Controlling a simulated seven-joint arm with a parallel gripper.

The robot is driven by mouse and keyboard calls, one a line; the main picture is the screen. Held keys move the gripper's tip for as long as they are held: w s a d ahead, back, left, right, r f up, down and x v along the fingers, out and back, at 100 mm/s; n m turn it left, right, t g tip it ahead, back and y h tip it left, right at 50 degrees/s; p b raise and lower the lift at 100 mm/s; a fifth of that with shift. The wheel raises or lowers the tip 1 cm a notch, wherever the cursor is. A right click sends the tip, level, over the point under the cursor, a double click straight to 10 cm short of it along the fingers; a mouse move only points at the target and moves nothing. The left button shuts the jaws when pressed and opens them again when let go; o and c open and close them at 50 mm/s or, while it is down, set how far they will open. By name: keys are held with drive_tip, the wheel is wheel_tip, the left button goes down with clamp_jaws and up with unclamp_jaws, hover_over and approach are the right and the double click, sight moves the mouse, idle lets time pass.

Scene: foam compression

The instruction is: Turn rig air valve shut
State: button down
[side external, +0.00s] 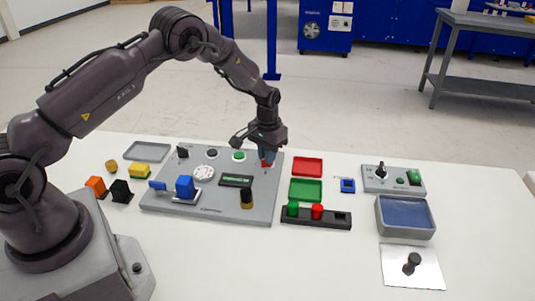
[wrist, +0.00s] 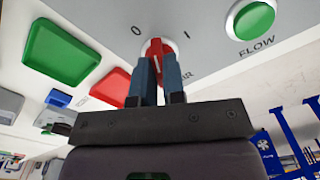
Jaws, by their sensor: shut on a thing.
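The rig's grey panel (side external: 222,212) lies on the white table. The red air valve knob (side external: 267,162) is at the panel's far right corner. In the wrist view the red knob (wrist: 156,50) sits between the marks 0 and I, with a label below it partly hidden by my fingers. My gripper (side external: 267,155) points down over the knob. In the wrist view its two blue fingers (wrist: 158,70) are closed on the red knob from both sides. The fingers hide the knob's lower part.
A green button (side external: 239,156) marked FLOW is left of the knob on the panel. A red tray (side external: 307,167) and a green tray (side external: 306,191) lie just right of the panel. A blue block (side external: 185,187) and a black-topped post (side external: 247,198) stand on the panel.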

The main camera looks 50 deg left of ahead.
drive_tip(key=n, duration=0.5)
drive_tip(key=shift+r+n, duration=0.1)
drive_tip(key=shift+n, duration=0.3)
idle(0.4)
drive_tip(key=c, duration=1.2)
unclamp_jaws()
wheel_tip(320, 180, up, 13)
drive_tip(key=s+d+r+m+t, duration=0.2)
drive_tip(key=s+r, duration=0.4)
drive_tip(key=s, duration=0.4)
drive_tip(key=s+d+r+m+t, duration=0.1)
drive_tip(key=s+d+r+m, duration=0.3)
drive_tip(key=s, duration=0.6)
drive_tip(key=s+d+r+m+t, duration=0.2)
drive_tip(key=s+d+r, duration=0.2)
drive_tip(key=s+r, duration=0.4)
drive_tip(key=shift+s+d+r+m+t, duration=0.3)
drive_tip(key=shift+s+m, duration=0.1)
drive_tip(key=shift+s, duration=0.55)
